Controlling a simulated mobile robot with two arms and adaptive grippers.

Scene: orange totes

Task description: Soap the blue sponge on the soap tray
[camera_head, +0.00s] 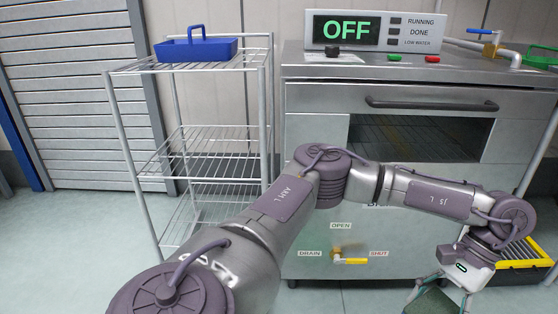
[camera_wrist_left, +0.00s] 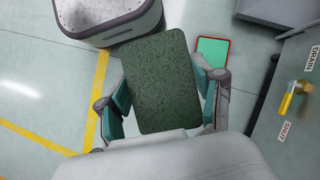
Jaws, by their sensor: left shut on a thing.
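My left gripper (camera_head: 441,288) reaches down at the lower right of the head view, low beside the steel machine. In the left wrist view this gripper (camera_wrist_left: 163,92) is shut on a dark green, speckled rectangular pad (camera_wrist_left: 158,75), with one finger at each long side. The pad (camera_head: 432,302) is partly cut off by the bottom edge of the head view. It looks dark green; I see no blue face on it. A flat green panel with a red rim (camera_wrist_left: 212,50) lies beyond the pad; I cannot tell if it is the soap tray. My right gripper is not in view.
The steel machine (camera_head: 315,240) has an OFF display (camera_head: 346,30) and a yellow drain valve (camera_head: 350,261). A wire rack (camera_head: 190,140) holds a blue caddy (camera_head: 200,50). A grey bin (camera_wrist_left: 100,35) stands near the pad. A yellow-and-black object (camera_head: 525,265) is at right.

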